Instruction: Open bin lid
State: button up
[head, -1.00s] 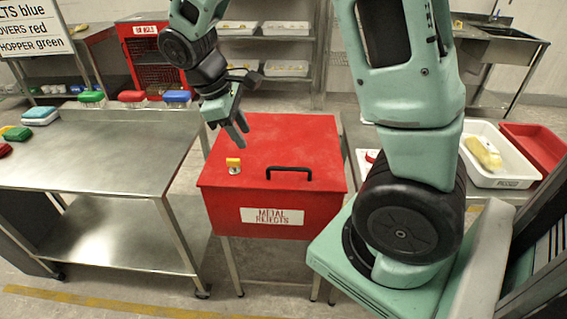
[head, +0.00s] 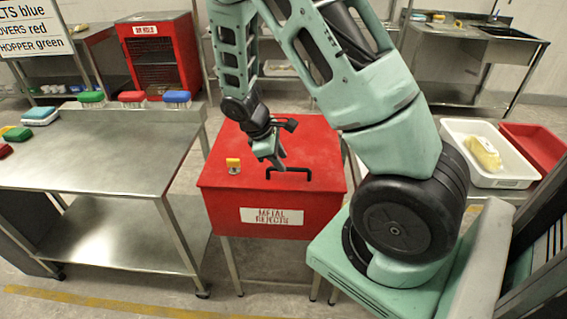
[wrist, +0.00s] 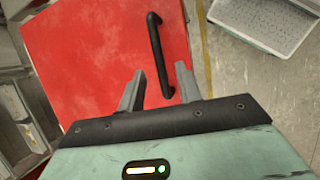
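The red bin (head: 225,200) labelled METAL REJECTS stands in the middle of the head view, its lid (head: 210,175) shut. A black bar handle (head: 302,172) is on the lid near its front edge; it also shows in the wrist view (wrist: 158,50). A small yellow-topped piece (head: 233,165) sits on the lid, left of the handle. My gripper (head: 280,163) is above the lid just behind the handle. In the wrist view my gripper (wrist: 158,82) has its two fingers apart, with the near end of the handle between their tips. I cannot tell whether they touch it.
A steel table (head: 90,150) with coloured brushes stands left of the bin. A white tray (head: 480,180) with a yellow item and a red tray (head: 540,148) lie at the right. A red cabinet (head: 160,60) stands behind. My arm covers part of the right side.

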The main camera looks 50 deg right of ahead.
jog(key=shift+x, duration=1.4)
jog(key=shift+c, duration=0.3)
